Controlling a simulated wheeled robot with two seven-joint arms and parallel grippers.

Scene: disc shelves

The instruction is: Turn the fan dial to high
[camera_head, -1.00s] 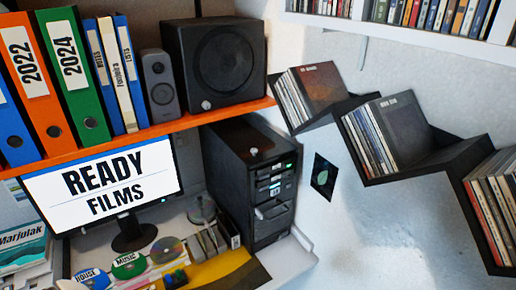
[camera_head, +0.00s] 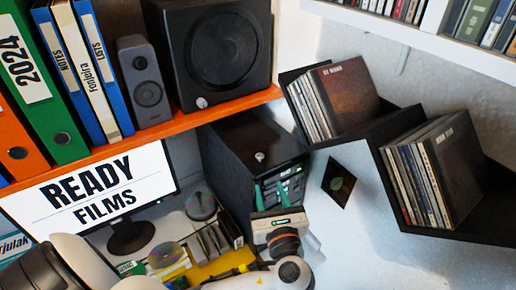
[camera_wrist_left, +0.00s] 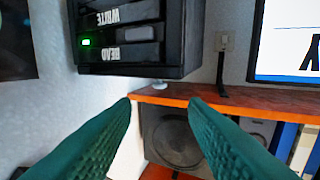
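A small pale dial (camera_head: 259,156) sits on top of the black computer tower (camera_head: 240,150). It also shows in the left wrist view (camera_wrist_left: 160,85), where the picture is upside down and the tower (camera_wrist_left: 130,68) hangs from the top. No fan label or setting marks can be read, so I cannot tell where the dial points. My left gripper (camera_head: 270,191) is in front of the tower's drive bays, below the dial. Its green fingers are apart with nothing between them. In the left wrist view (camera_wrist_left: 160,105), the dial lies beyond the gap between the fingertips. My right gripper is not in view.
An orange shelf (camera_head: 185,122) holds binders and a black speaker (camera_head: 222,55), which has its own small knob (camera_head: 201,102). A monitor (camera_head: 95,195) stands left of the tower. Disc shelves (camera_head: 385,130) are on the right wall. Discs (camera_head: 166,254) lie on the desk below.

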